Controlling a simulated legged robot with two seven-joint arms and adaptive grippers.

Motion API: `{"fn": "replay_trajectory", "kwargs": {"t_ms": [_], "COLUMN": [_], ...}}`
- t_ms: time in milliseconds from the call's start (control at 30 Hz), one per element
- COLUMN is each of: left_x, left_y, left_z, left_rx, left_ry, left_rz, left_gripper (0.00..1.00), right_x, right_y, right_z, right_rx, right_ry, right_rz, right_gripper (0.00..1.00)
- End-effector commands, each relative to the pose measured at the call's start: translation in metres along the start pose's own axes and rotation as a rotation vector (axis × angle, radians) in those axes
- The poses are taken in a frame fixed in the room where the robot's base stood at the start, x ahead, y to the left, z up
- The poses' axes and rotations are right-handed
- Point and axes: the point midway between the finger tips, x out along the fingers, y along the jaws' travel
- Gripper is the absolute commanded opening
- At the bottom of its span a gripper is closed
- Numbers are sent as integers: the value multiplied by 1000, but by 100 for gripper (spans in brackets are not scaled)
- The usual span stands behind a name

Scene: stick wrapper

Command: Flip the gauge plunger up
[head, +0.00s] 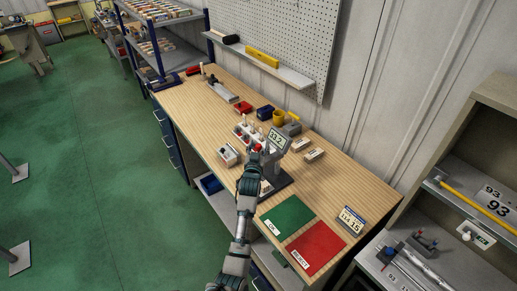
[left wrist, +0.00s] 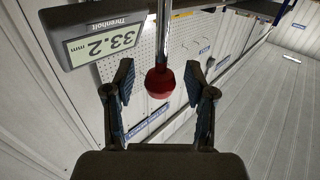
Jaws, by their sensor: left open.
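The gauge (head: 277,138) stands on the workbench, with a tilted display. In the left wrist view the gauge display (left wrist: 105,42) reads 33.2 mm. Its plunger (left wrist: 163,40) is a shiny metal rod with a red rounded end (left wrist: 160,82). My left gripper (head: 256,153) is at the gauge in the head view and hides part of it. In the left wrist view my left gripper (left wrist: 158,72) is open. Its two fingers stand on either side of the red end, with visible gaps. My right gripper is not in view.
The wooden workbench (head: 350,190) carries a green mat (head: 286,216) and a red mat (head: 317,248) in front of the gauge. Small bins and a white rack (head: 228,154) are near the gauge. A pegboard wall is behind.

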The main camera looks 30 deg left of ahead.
Motion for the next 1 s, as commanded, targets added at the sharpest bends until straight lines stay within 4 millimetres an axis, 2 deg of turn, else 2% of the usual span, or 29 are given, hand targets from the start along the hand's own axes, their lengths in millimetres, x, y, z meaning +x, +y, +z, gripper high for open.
{"fn": "replay_trajectory", "kwargs": {"t_ms": [167, 400, 600, 767, 1000], "left_x": [-16, -70, -104, -116, -117], "left_y": [0, 0, 1, 0, 1], "left_z": [1, 3, 3, 3, 3], "left_rx": [0, -1, 1, 1, 1], "left_ry": [0, -2, -3, -3, -3], "left_rz": [1, 0, 1, 0, 0], "left_gripper": [55, 55, 55, 55, 55], "right_x": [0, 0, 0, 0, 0], "right_y": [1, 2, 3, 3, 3], "right_z": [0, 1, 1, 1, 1], "right_rx": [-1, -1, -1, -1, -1], "right_ry": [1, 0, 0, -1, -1], "right_rz": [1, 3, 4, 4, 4], "right_gripper": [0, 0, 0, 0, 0]}}
